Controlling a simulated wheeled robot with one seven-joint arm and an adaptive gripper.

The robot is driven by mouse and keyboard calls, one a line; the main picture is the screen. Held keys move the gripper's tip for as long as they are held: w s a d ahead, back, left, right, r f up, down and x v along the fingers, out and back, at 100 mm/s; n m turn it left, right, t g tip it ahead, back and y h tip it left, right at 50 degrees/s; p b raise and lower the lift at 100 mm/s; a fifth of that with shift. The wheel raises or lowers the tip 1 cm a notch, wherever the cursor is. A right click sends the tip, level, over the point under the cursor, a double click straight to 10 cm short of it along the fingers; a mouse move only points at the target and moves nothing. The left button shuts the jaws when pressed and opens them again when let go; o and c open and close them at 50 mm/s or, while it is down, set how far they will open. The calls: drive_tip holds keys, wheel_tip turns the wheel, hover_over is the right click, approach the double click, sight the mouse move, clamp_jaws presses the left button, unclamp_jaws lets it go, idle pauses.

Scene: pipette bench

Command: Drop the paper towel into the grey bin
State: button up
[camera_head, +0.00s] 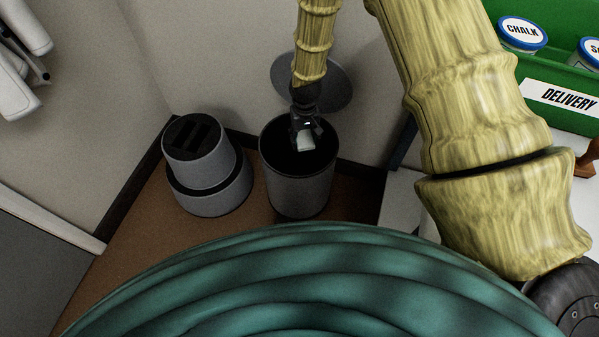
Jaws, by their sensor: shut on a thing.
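My gripper (306,128) points down over the open mouth of the grey bin (297,190). It is shut on a small white piece, the paper towel (306,142), which shows between the fingers. The towel appears within the outline of the bin's dark opening; I cannot tell whether it is above the rim or below it. The bin stands upright on the brown floor with its round lid (325,82) raised behind it. The inside of the bin is dark and its bottom cannot be seen.
A grey stepped stool-like object (208,168) stands left of the bin. At right, a green delivery box (560,75) holds jars, one labelled chalk (522,33). A white surface (400,195) lies right of the bin. Walls close in behind; brown floor is free at left.

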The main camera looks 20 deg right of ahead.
drive_tip(key=shift+f, duration=0.15)
drive_tip(key=o, duration=1.2)
drive_tip(key=shift+c, duration=0.2)
wheel_tip(320, 180, up, 12)
idle(0.3)
